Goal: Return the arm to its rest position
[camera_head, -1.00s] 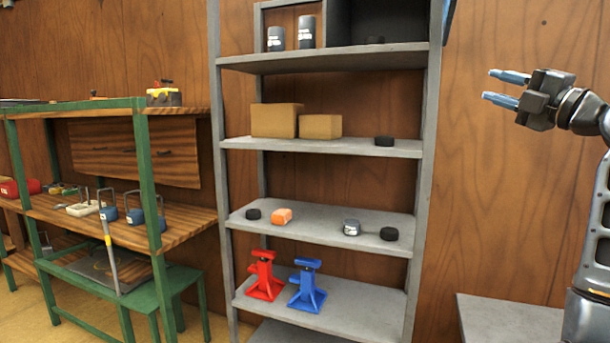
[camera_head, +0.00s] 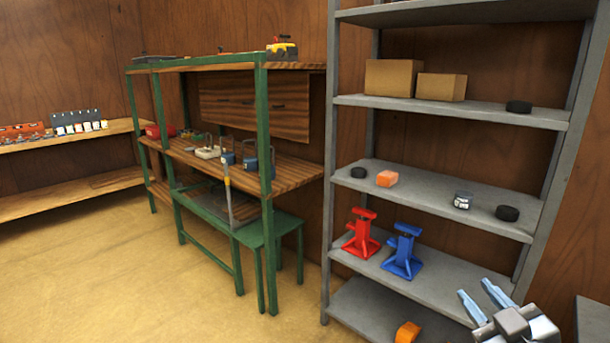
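My gripper (camera_head: 480,302) shows at the bottom right of the head view, its two blue fingers apart with nothing between them. It is in front of the lower part of the grey metal shelf (camera_head: 450,113). The rest of my arm is out of the picture. On the shelf, a red jack stand (camera_head: 361,235) and a blue jack stand (camera_head: 403,252) stand side by side on a lower board, to the left of and above my gripper.
The shelf also holds two cardboard boxes (camera_head: 388,78), black pucks (camera_head: 507,213), an orange block (camera_head: 387,178) and a small jar (camera_head: 463,200). A green-framed workbench (camera_head: 262,150) stands left of it. A grey surface (camera_head: 592,318) is at the right edge. The floor at left is clear.

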